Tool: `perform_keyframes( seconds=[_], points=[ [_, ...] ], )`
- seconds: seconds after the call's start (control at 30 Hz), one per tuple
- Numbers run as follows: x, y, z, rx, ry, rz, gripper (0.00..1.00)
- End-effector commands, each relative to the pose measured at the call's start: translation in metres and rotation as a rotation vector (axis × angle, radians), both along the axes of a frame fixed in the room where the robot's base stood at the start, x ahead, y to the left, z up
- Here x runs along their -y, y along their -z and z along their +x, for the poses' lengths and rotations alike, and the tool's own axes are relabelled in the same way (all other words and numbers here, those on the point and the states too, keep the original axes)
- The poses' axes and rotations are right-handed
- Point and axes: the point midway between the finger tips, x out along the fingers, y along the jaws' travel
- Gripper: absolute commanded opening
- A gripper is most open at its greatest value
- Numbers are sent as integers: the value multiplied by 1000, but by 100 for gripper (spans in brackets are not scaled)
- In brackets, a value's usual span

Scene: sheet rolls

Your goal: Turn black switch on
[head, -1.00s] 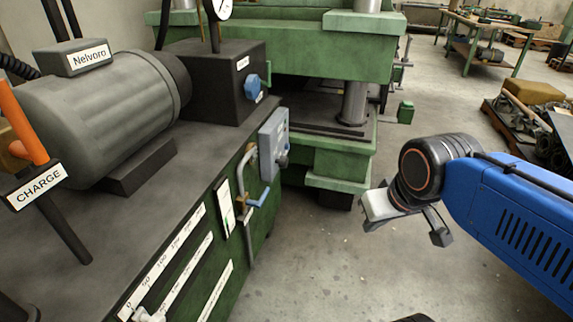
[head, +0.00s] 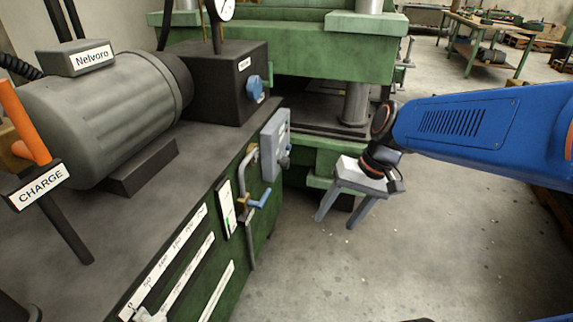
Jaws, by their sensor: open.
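A small grey switch box (head: 273,146) is mounted on the side of the green power unit. A dark knob (head: 286,162), which looks like the black switch, sticks out low on the box's right side. It is small and seen from the side, so its setting cannot be told. My gripper (head: 341,211) is open and empty, to the right of the box and a little lower in the picture. Its two grey fingers point down and to the left, apart from the box.
A blue-handled valve and pipe (head: 260,199) sit just below the box. The grey motor (head: 105,105) and orange CHARGE lever (head: 25,125) stand on the unit's top. A green press (head: 300,60) stands behind. The floor (head: 400,265) at front right is clear.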

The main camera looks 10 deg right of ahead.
Motion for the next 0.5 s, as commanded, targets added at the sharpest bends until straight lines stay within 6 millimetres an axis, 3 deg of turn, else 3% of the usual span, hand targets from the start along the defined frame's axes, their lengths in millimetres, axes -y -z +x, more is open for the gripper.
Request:
perform_keyframes(
  seconds=[0.5],
  points=[
    [-21,21,97,-246,189,403,57]
  ],
)
